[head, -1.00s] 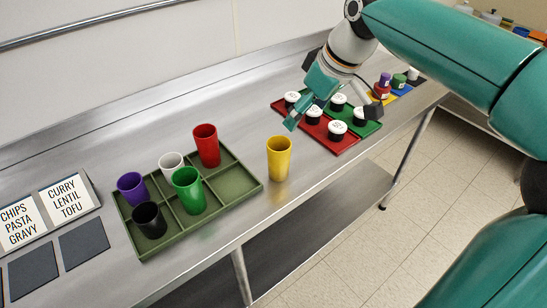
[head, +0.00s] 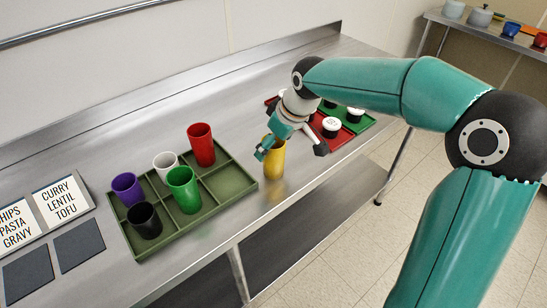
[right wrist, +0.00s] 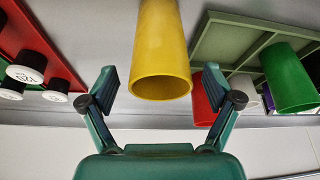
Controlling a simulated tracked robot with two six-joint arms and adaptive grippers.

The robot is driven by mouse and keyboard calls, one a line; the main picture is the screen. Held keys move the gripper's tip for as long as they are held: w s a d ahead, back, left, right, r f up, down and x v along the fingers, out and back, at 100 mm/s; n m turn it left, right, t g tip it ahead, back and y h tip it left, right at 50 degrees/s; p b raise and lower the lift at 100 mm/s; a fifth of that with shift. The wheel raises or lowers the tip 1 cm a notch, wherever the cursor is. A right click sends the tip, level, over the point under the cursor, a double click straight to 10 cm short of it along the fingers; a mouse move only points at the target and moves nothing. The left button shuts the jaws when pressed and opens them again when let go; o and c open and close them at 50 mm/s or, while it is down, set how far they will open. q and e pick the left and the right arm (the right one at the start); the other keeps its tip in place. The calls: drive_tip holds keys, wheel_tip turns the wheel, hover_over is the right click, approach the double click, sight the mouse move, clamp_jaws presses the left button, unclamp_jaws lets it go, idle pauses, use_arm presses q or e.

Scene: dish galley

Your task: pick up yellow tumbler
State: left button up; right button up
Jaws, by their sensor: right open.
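The yellow tumbler (head: 274,160) stands upright on the steel counter, right of the green compartment tray (head: 236,181). In the right wrist view the yellow tumbler (right wrist: 162,55) is ahead of my right gripper, roughly between the lines of its two fingers. My right gripper (head: 287,146) is open, at the tumbler's upper part in the head view, with one finger on its left side. The right gripper also shows open and empty in the right wrist view (right wrist: 168,92). I cannot tell whether a finger touches the tumbler. My left gripper is not in view.
The tray holds red (head: 201,145), green (head: 184,190), white (head: 165,165), purple (head: 127,188) and black (head: 144,220) tumblers. Red and green mats with white-lidded jars (head: 331,127) lie behind my right arm. The counter's front edge is close to the yellow tumbler.

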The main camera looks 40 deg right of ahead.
drive_tip(key=shift+w+f, duration=0.15)
drive_tip(key=shift+f, duration=0.3)
drive_tip(key=c, duration=1.3)
drive_tip(key=shift+o, duration=0.2)
drive_tip(key=shift+r, duration=0.1)
